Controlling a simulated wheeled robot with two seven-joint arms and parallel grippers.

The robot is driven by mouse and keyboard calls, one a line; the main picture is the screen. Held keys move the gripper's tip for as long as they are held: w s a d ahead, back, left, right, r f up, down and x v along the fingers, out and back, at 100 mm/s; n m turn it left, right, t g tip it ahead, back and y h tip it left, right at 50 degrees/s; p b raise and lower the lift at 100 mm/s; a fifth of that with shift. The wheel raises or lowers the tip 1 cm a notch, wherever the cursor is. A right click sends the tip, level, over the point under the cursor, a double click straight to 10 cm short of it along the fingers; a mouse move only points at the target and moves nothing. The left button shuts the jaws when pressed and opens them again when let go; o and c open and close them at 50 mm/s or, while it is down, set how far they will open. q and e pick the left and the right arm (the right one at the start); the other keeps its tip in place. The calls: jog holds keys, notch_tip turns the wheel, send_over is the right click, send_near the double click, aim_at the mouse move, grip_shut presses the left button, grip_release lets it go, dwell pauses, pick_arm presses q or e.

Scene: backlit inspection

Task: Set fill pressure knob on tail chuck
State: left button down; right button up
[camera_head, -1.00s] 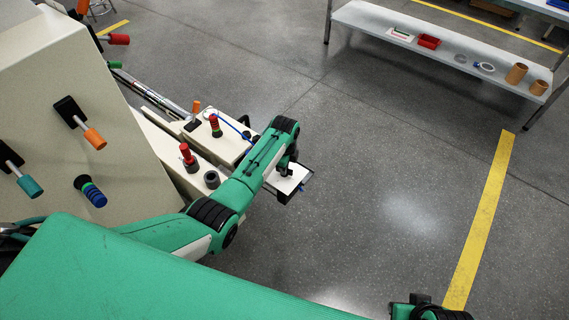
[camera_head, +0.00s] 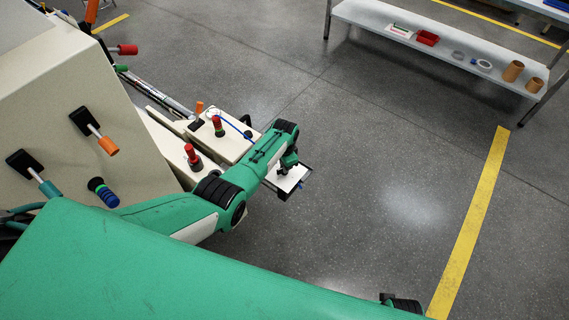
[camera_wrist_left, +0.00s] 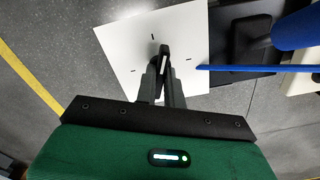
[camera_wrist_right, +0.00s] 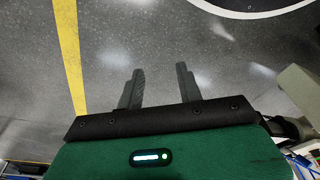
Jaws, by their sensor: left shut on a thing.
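A white square plate (camera_head: 283,182) with short black tick marks stands at the end of the cream machine, in the middle of the head view. It fills the upper middle of the left wrist view (camera_wrist_left: 125,62). A black knob (camera_wrist_left: 164,52) with a pale stripe rises from the plate. My left gripper (camera_wrist_left: 163,74) is shut on this knob, its fingers hiding the lower part. In the head view my left gripper (camera_head: 288,165) is over the plate, partly hidden by its arm. My right gripper (camera_wrist_right: 158,78) is open and empty above bare floor.
The cream machine (camera_head: 60,110) at left carries several levers and knobs, including an orange-handled lever (camera_head: 108,146) and red knobs (camera_head: 192,153). A blue rod (camera_wrist_left: 245,68) crosses beside the plate. A shelf (camera_head: 455,45) stands at the back right. The floor between is clear.

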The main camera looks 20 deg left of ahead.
pick_arm(q)
jog(key=shift+n+p, duration=0.45)
jog(key=shift+n, duration=1.75)
pick_arm(e)
jog(key=shift+s+d+f, duration=0.1)
jog(key=shift+s+f, duration=0.05)
jog(key=shift+f, duration=0.75)
jog(key=shift+s+d+f, duration=0.1)
jog(key=shift+s+f, duration=0.05)
jog(key=shift+f, duration=0.7)
jog(key=shift+s+f, duration=0.1)
jog(key=shift+f, duration=0.1)
pick_arm(q)
jog(key=c, duration=1.5)
grip_release()
pick_arm(e)
jog(key=shift+r, duration=0.1)
jog(key=shift+r, duration=0.1)
